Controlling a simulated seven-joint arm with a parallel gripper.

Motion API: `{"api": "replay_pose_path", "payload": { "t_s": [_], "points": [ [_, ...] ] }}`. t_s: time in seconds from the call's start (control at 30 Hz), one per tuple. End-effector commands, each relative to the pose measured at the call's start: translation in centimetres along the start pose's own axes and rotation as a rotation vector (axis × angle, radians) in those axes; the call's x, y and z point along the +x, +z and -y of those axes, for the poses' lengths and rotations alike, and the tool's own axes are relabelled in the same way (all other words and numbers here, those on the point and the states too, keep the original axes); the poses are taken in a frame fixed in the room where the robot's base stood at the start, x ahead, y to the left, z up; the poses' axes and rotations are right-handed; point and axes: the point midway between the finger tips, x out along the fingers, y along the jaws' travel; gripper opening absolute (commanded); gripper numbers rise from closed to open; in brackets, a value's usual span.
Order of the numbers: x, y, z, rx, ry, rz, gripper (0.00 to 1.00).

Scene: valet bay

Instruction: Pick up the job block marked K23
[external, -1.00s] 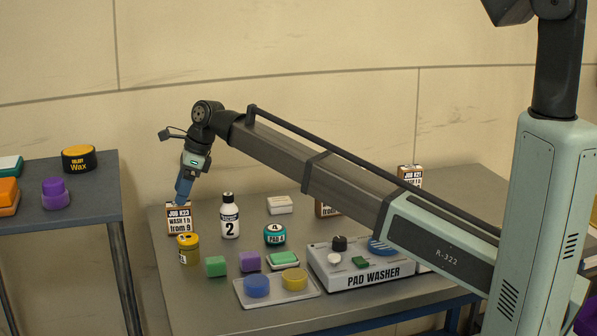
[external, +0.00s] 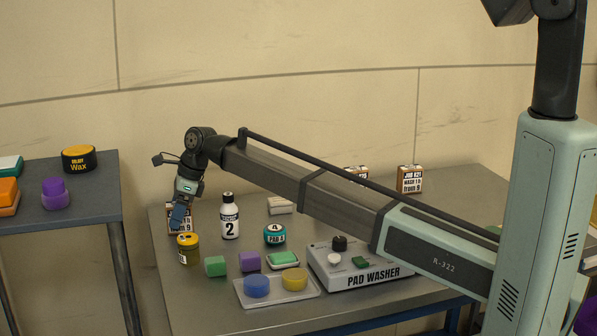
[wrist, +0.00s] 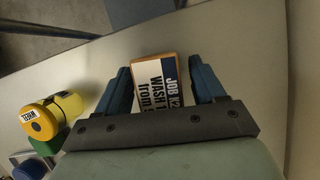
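The job block K23 (external: 185,229) is a white-labelled block with brown edges, upright at the table's back left. Its label was readable earlier; now my gripper (external: 178,216) hides most of it in the external view. In the wrist view, the block (wrist: 157,85) lies between the two blue fingers of my gripper (wrist: 160,68), its label reading "JOB K2", the rest cut off. The fingers are apart, one on each side of the block; I see no clear grip on it.
Another job block (external: 409,180), seemingly K21, and a partly hidden one (external: 357,173) stand farther right. The pad washer (external: 350,277) is at front.

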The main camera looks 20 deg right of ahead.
Motion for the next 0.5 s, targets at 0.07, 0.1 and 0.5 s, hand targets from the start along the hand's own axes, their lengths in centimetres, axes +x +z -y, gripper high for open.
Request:
{"api": "replay_pose_path", "payload": {
  "t_s": [0.07,0.1,0.5],
  "points": [
    [-0.02,0.01,-0.01,0.0,0.0,0.0,0.61],
    [-0.02,0.01,-0.01,0.0,0.0,0.0,0.57],
    [-0.04,0.01,-0.01,0.0,0.0,0.0,0.19]
  ]
}}
